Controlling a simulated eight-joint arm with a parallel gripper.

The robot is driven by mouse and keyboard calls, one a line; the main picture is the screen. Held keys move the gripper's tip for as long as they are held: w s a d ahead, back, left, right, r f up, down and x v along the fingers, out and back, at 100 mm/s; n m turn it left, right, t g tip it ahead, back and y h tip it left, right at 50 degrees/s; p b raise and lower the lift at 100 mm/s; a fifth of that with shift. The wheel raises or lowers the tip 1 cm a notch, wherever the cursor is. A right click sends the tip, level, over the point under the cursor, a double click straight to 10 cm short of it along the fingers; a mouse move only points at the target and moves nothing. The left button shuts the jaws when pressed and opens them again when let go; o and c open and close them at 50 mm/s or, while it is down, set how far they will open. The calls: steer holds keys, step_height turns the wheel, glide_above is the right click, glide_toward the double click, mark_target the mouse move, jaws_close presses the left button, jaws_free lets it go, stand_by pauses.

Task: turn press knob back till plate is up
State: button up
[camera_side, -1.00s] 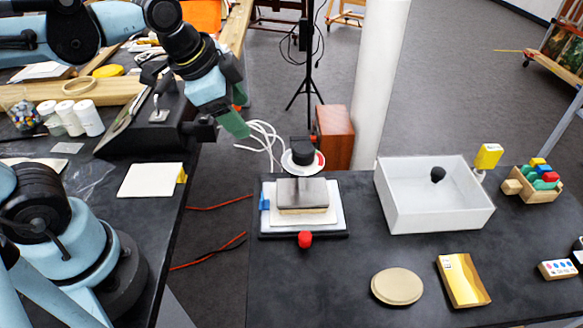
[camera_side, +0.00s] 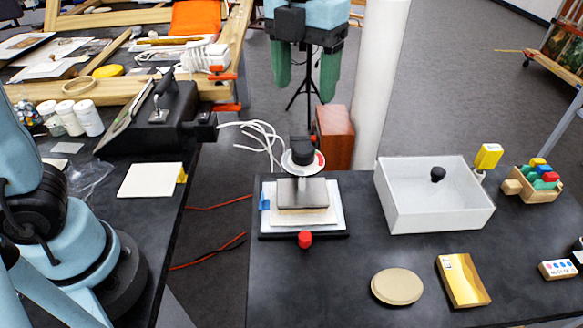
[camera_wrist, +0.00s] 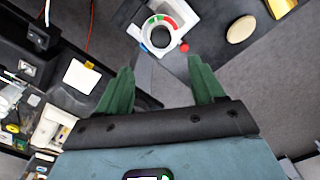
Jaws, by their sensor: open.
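The press stands on the right-hand table, with a black knob (camera_side: 302,148) on top of a round dial marked red and green (camera_wrist: 160,30). Below it the grey press plate (camera_side: 302,191) sits low on a tan block (camera_side: 303,212), with no gap that I can make out. A white base board (camera_side: 330,217) lies under them. My gripper (camera_side: 307,85) is above and behind the press, pointing down, open and empty, apart from the knob. In the wrist view its green fingers (camera_wrist: 163,90) are spread wide, with the dial beyond them.
A red ball-shaped knob (camera_side: 305,239) is at the press's front edge. To the right stand a white bin (camera_side: 435,215), a toy block crate (camera_side: 535,184) and a yellow box (camera_side: 463,280). A round tan disc (camera_side: 397,287) lies in front. White cables (camera_side: 262,137) hang behind left.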

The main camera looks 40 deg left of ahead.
mark_target(303, 148)
step_height(303, 148, down, 12)
steer(key=shift+d, duration=0.1)
stand_by(0.6)
steer(key=c, duration=1.1)
steer(key=shift+o, duration=0.2)
